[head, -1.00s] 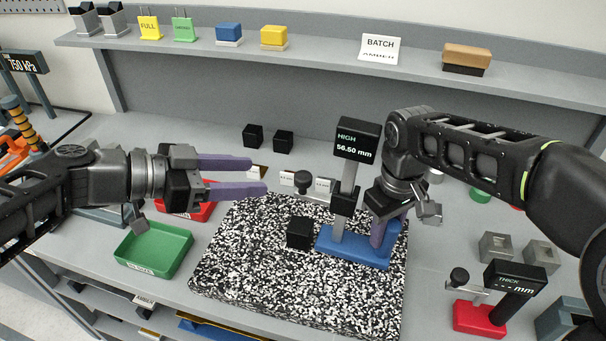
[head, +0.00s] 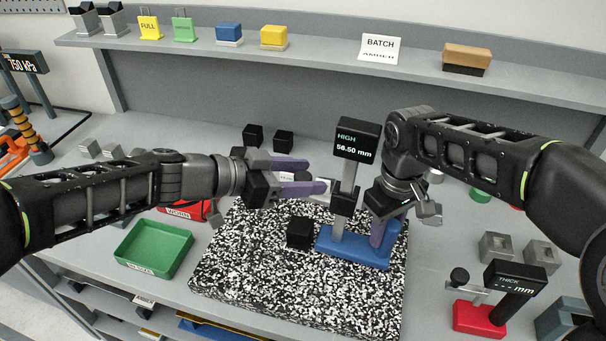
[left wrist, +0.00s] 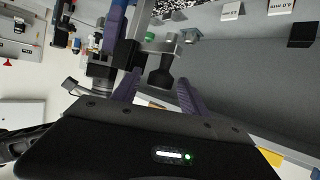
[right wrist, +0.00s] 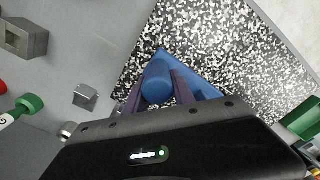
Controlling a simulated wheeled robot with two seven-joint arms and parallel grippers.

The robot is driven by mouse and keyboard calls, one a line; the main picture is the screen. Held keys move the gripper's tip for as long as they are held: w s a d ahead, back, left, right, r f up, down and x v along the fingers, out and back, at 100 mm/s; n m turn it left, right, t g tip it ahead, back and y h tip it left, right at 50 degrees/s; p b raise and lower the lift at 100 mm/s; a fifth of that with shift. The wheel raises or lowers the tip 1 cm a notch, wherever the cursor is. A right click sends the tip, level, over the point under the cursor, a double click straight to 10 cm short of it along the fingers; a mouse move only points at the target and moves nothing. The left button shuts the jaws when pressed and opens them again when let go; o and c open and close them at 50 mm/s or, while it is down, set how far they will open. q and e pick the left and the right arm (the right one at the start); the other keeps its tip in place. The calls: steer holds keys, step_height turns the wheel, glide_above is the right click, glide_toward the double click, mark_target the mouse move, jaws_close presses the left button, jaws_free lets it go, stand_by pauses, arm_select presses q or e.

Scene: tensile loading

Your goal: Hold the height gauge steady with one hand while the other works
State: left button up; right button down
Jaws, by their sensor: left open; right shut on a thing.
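The height gauge stands on the speckled plate (head: 260,290), with a blue base (head: 350,247), a grey column and a black display (head: 357,140) reading HIGH 56.50 mm. My right gripper (head: 383,228) is shut on the gauge's blue upright grip (right wrist: 157,82), seen between its fingers in the right wrist view. My left gripper (head: 312,177) is open, left of the column. In the left wrist view its fingers (left wrist: 158,92) lie either side of the gauge's dark knob (left wrist: 160,74); contact cannot be told. The knob is hidden in the head view. A black block (head: 300,232) sits left of the base.
A green tray (head: 153,248) and a red tray (head: 185,210) are at left. A red thickness gauge (head: 480,318) and grey blocks (head: 541,256) stand at right. Two black cubes (head: 253,136) sit behind the plate. The plate's front left is clear.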

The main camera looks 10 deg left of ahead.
arm_select(q)
steer(key=shift+c, duration=0.4)
jaws_close()
steer(key=shift+d+r, duration=0.1)
steer(key=shift+r, duration=1.1)
steer(key=shift+o, duration=0.4)
jaws_free()
steer(key=shift+s, duration=0.1)
steer(key=v, duration=1.2)
steer(key=shift+f, duration=0.1)
